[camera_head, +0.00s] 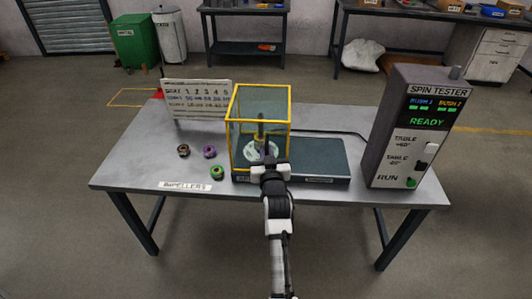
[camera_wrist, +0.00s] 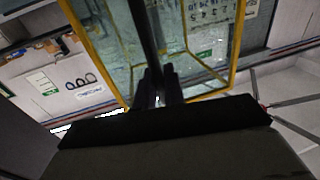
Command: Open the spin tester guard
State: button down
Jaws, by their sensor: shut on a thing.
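The spin tester guard (camera_head: 289,110) is a clear box with a yellow frame. It stands over the left part of a dark base (camera_head: 325,160) on the table, with a pale round part (camera_head: 250,153) showing behind its panels. The guard also fills the upper middle of the wrist view (camera_wrist: 88,50). My gripper (camera_head: 263,160) is at the guard's front, with its fingers (camera_wrist: 157,90) shut on a dark upright bar, seemingly the guard handle (camera_wrist: 147,35). The arm hides part of the guard's lower front.
The spin tester console (camera_head: 380,140) stands at the table's right, reading READY. Several small impellers (camera_head: 209,152) lie left of the guard, near the IMPELLERS label (camera_head: 186,186). A chart board (camera_head: 190,100) stands behind them. The base's right part is bare.

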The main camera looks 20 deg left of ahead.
jog(key=w+d+b, duration=0.3)
jog(key=d+b, duration=0.4)
jog(key=d, duration=0.4)
jog(key=w+d+b, duration=0.3)
jog(key=d+b, duration=0.5)
jog(key=d, duration=0.3)
jog(key=shift+w, duration=0.15)
jog(key=c, duration=1.6)
grip_release()
jog(key=shift+a, duration=0.1)
jog(key=shift+c, duration=0.2)
jog(key=b+v, duration=0.2)
jog(key=v, duration=1.1)
jog(key=shift+s, duration=0.35)
